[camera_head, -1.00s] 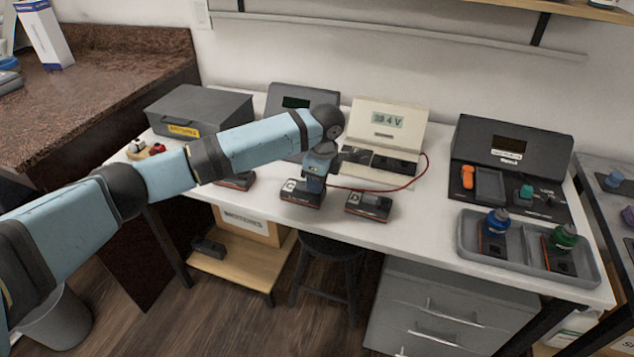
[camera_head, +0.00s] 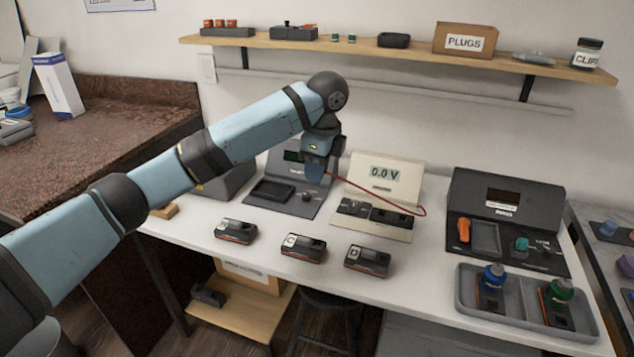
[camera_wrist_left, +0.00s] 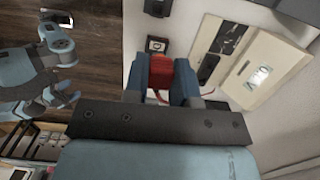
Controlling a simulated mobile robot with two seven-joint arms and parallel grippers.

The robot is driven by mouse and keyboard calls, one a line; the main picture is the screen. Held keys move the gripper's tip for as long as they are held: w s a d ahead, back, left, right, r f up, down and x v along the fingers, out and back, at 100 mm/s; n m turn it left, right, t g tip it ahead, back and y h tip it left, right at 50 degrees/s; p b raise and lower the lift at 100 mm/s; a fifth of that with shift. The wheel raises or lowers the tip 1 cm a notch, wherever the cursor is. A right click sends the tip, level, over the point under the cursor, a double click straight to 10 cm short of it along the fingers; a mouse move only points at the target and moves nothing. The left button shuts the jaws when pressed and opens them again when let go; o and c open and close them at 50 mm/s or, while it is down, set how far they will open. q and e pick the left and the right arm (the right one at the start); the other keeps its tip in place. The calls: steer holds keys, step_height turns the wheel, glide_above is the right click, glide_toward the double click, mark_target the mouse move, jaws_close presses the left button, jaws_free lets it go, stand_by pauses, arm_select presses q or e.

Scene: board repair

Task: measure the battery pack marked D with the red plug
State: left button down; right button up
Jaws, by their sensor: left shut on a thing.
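My left gripper (camera_head: 316,176) is above the white bench, in front of the meters, pointing down. In the left wrist view its fingers (camera_wrist_left: 174,84) are shut on the red plug (camera_wrist_left: 161,72). A red cable (camera_head: 400,207) runs from there to the cream meter (camera_head: 385,178), which reads 0.0 V. Battery pack D (camera_head: 367,261) lies on the bench near the front edge, apart from the gripper. Pack C (camera_head: 303,249) lies to its left. A third pack (camera_head: 235,232) lies further left, its letter hard to read.
A dark grey meter (camera_head: 292,185) stands left of the cream one. A dark station (camera_head: 507,215) with an orange tool and a grey tray (camera_head: 525,305) with blue- and green-topped items stand at the right. A shelf (camera_head: 400,50) hangs above. Blue parts of mine show in the wrist view.

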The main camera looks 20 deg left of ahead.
arm_select(q)
steer(key=shift+r, duration=0.25)
arm_select(e)
steer(key=shift+f, duration=0.1)
arm_select(q)
steer(key=shift+d+r+p, duration=0.15)
steer(key=shift+d+p, duration=0.35)
steer(key=shift+p, duration=0.05)
steer(key=d+p, duration=0.9)
steer(key=d, duration=0.6)
steer(key=shift+w+d, duration=0.25)
arm_select(e)
steer(key=shift+g, duration=0.3)
steer(key=shift+s+d+r, duration=0.15)
steer(key=shift+s+r, duration=0.05)
steer(key=shift+r, duration=0.6)
steer(key=shift+s+d+r, duration=0.15)
steer(key=shift+d+r, duration=0.05)
steer(key=shift+r, duration=0.55)
steer(key=shift+s+d+r, duration=0.15)
steer(key=shift+s+r, duration=0.05)
steer(key=shift+r, duration=0.6)
